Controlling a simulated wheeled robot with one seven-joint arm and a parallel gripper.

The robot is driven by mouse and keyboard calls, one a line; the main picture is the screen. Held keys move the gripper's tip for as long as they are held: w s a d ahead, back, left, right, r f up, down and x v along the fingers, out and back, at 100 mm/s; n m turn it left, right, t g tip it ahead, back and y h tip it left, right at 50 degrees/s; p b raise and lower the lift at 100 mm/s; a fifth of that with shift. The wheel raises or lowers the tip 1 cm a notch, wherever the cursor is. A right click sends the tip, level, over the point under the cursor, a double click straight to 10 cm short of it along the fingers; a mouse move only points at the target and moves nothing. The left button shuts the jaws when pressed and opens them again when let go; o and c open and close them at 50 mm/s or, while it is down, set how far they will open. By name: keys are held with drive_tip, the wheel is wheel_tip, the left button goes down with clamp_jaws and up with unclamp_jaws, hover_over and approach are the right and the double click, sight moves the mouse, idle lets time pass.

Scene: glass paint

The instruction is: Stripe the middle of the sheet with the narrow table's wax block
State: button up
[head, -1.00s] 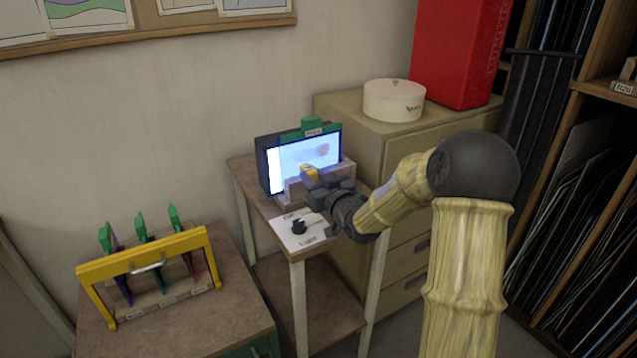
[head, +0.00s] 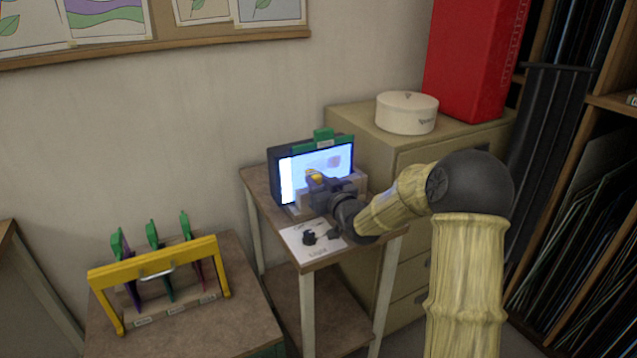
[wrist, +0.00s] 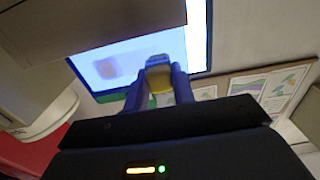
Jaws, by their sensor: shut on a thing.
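The lit sheet (head: 300,172) stands upright in a dark frame with a green clip (head: 323,138) on top, on the narrow table (head: 262,187). A faint pinkish-grey patch shows on its upper right part. My gripper (head: 318,181) is in front of the sheet, shut on a small yellow block, the wax block (head: 314,175). In the wrist view, the wax block (wrist: 158,76), pale blue-grey at its far end and yellow nearer me, sits between the two fingers (wrist: 157,90), in front of the lit sheet (wrist: 130,62). I cannot tell whether it touches the sheet.
A black knob (head: 309,238) on a white label plate is at the narrow table's front. A yellow rack (head: 158,258) with several green-handled pieces stands on a lower table at left. A beige cabinet (head: 440,137) bearing a round white box (head: 407,112) is close behind my arm.

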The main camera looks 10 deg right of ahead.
drive_tip(key=shift+x, duration=1)
idle(0.3)
drive_tip(key=shift+w+d+p, duration=0.2)
drive_tip(key=shift+w+d, duration=0.05)
drive_tip(key=shift+d, duration=0.7)
drive_tip(key=shift+w+d+p, duration=0.2)
drive_tip(key=shift+w+d, duration=0.05)
drive_tip(key=shift+d, duration=0.7)
drive_tip(key=shift+d, duration=0.1)
drive_tip(key=shift+w+d+p, duration=0.35)
drive_tip(key=shift+d, duration=0.5)
drive_tip(key=shift+w+d+p, duration=0.3)
drive_tip(key=shift+w+d, duration=0.05)
drive_tip(key=shift+d, duration=0.45)
drive_tip(key=shift+s, duration=0.1)
